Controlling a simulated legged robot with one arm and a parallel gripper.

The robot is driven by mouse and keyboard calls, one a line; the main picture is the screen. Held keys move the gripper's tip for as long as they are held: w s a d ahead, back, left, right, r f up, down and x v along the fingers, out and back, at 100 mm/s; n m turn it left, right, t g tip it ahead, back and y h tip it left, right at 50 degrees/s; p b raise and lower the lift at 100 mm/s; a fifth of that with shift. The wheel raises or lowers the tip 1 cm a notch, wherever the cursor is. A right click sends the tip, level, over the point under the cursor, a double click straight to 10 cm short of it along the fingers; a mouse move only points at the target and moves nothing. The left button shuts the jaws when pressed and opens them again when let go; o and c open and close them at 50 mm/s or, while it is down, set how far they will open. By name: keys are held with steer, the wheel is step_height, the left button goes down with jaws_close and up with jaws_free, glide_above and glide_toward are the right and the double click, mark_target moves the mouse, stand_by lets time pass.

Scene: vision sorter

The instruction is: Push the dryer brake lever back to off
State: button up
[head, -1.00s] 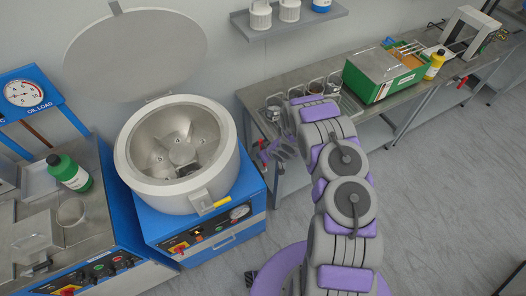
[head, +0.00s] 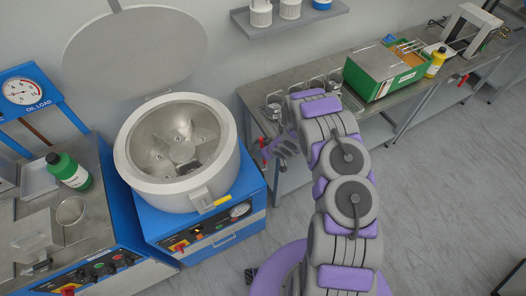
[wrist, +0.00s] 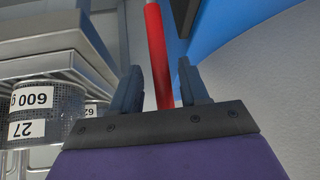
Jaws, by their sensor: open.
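The dryer is the round grey-white drum (head: 128,178) on a blue base, its round lid (head: 135,45) raised. A red lever (wrist: 156,45) shows in the wrist view as a long rod. Its lower end appears between the two fingers of my gripper (wrist: 160,82), nearer the left finger. The fingers stand apart; I cannot tell whether either touches the lever. In the head view my gripper (head: 278,150) is at the dryer's right side, beside a small red spot (head: 265,141) that looks like the lever's end. The lever's base is hidden there.
A steel bench (head: 262,98) with wire baskets is close behind my gripper; labelled mesh baskets (wrist: 38,105) fill the wrist view's left. A green box (head: 375,88) stands farther along. Another bench with a green bottle (head: 70,172) is left of the dryer.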

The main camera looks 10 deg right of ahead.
steer(key=v, duration=1.5)
steer(key=shift+s+d+r, duration=0.15)
steer(key=shift+s+r, duration=0.05)
steer(key=shift+r, duration=0.05)
steer(key=d+r+m+h+b, duration=0.1)
steer(key=d+r+h+b, duration=0.15)
steer(key=d+r, duration=0.3)
steer(key=s+d+r+m+g+h+b, duration=0.25)
steer(key=s+d+r+h+b, duration=0.2)
steer(key=s+r, duration=0.5)
steer(key=s+a+r+g+y+b, duration=0.1)
steer(key=s+a, duration=0.3)
steer(key=s, duration=0.5)
steer(key=s+a+r+m+g+y+b, duration=0.1)
steer(key=s+a, duration=0.3)
steer(key=s, duration=0.6)
steer(key=s+a+r+m+g+y+b, duration=0.1)
steer(key=s+a+r+g+b, duration=0.2)
steer(key=s, duration=0.6)
steer(key=shift+s+a+b, duration=0.2)
steer(key=shift+a+b, duration=0.1)
steer(key=shift+a, duration=0.8)
